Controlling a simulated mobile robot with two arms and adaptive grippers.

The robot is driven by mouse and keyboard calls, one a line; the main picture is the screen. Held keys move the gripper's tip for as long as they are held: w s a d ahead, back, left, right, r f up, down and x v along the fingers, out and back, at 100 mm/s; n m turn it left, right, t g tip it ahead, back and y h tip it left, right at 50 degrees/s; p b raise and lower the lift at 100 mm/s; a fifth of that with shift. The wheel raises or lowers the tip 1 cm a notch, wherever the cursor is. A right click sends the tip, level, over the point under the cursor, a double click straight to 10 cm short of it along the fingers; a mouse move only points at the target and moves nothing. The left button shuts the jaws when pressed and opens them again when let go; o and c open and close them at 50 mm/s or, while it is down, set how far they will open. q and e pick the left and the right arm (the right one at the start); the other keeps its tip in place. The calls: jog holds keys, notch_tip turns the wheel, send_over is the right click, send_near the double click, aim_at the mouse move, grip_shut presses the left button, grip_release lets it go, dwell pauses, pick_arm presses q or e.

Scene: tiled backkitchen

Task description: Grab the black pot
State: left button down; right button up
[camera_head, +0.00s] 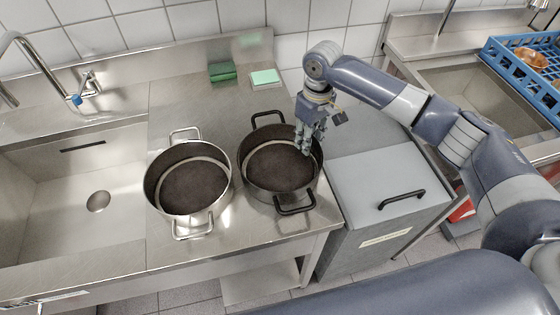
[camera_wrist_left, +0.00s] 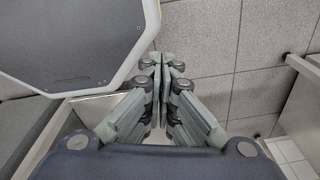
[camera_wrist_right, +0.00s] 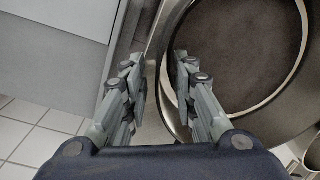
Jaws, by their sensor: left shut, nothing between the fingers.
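The black pot (camera_head: 256,187) with black handles stands on the steel counter near its right end. It fills the right side of the right wrist view (camera_wrist_right: 240,50). My right gripper (camera_head: 306,148) points down at the pot's right rim. In the right wrist view its fingers (camera_wrist_right: 158,88) are apart, with the pot's rim running between them. I cannot tell whether they touch the rim. My left gripper (camera_wrist_left: 162,65) is shut and empty above the tiled floor. It is not in the head view.
A second pot (camera_head: 223,186) with steel handles stands close to the left of the black one. A sink (camera_head: 50,225) lies at the left. A green sponge (camera_head: 222,71) and a light green pad (camera_head: 265,77) lie behind. A grey cabinet (camera_head: 375,180) adjoins the counter's right end.

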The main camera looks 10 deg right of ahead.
jog(key=shift+f, duration=0.45)
grip_shut()
jog(key=shift+r, duration=0.1)
jog(key=shift+w, duration=0.1)
